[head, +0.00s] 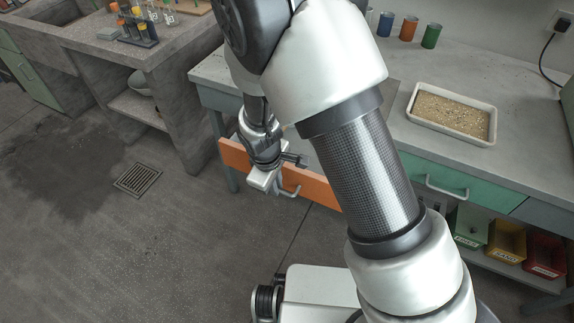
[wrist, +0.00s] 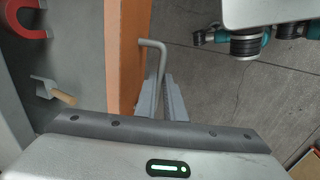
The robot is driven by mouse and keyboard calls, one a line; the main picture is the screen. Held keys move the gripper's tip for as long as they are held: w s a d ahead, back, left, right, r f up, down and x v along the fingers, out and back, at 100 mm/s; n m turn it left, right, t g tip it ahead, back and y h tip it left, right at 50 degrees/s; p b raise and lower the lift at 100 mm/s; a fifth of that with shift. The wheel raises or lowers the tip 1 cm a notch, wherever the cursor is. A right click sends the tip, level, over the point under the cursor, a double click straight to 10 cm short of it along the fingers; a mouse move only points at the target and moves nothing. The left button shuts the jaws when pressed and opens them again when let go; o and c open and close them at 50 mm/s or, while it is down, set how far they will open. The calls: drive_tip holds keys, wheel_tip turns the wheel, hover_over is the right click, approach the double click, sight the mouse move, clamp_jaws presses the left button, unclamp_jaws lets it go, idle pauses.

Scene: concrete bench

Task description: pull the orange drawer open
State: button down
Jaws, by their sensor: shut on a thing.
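The orange drawer (head: 318,187) stands out from under the grey bench, its front well forward of the bench edge. Its orange front runs upright through the wrist view (wrist: 128,50). The grey bar handle (head: 291,193) sits on that front and shows in the wrist view (wrist: 153,44) as a bent rod. My gripper (wrist: 162,92) is shut on the handle, its two fingers either side of the bar. In the head view my gripper (head: 284,183) is at the drawer front, and my arm hides the drawer's right part.
Inside the drawer lie a red magnet (wrist: 28,18) and a small wooden-handled tool (wrist: 58,94). A tray of granules (head: 450,113) and several coloured cups (head: 408,28) stand on the bench. A green drawer (head: 446,184) is at right. The floor at left is clear, with a drain grate (head: 137,180).

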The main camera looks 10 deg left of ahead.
drive_tip(key=s+a, duration=0.2)
drive_tip(key=s, duration=0.4)
drive_tip(key=shift+s+a, duration=0.15)
drive_tip(key=shift+s, duration=0.15)
drive_tip(key=c, duration=1.8)
unclamp_jaws()
drive_tip(key=shift+c, duration=0.2)
drive_tip(key=s+a+r+p, duration=0.1)
drive_tip(key=s+r+p, duration=0.2)
drive_tip(key=r, duration=1.4)
drive_tip(key=shift+p, duration=0.45)
drive_tip(key=shift+s+a, duration=0.1)
